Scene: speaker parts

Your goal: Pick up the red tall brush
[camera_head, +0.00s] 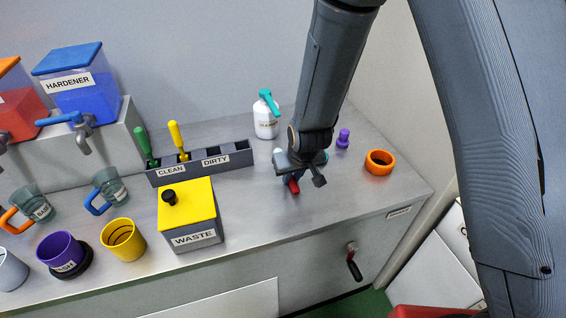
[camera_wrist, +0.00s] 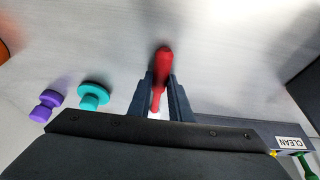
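The red brush (camera_wrist: 163,64) shows in the wrist view with its rounded handle end pointing up the picture and a pale part at its lower end. My gripper (camera_wrist: 161,88) has one dark finger on each side of it, very close to the handle. I cannot tell whether the fingers press on it or stand just apart. In the head view the red handle (camera_head: 293,187) sticks out below my gripper (camera_head: 301,178), low over the steel bench. The rest of the brush is hidden there by my gripper.
A grey CLEAN/DIRTY holder (camera_head: 200,169) with green and yellow brushes stands to the left, behind the yellow-topped WASTE box (camera_head: 188,210). A white bottle (camera_head: 266,121) is behind. A teal piece (camera_wrist: 93,96), a purple piece (camera_head: 343,138) and an orange ring (camera_head: 380,162) are nearby.

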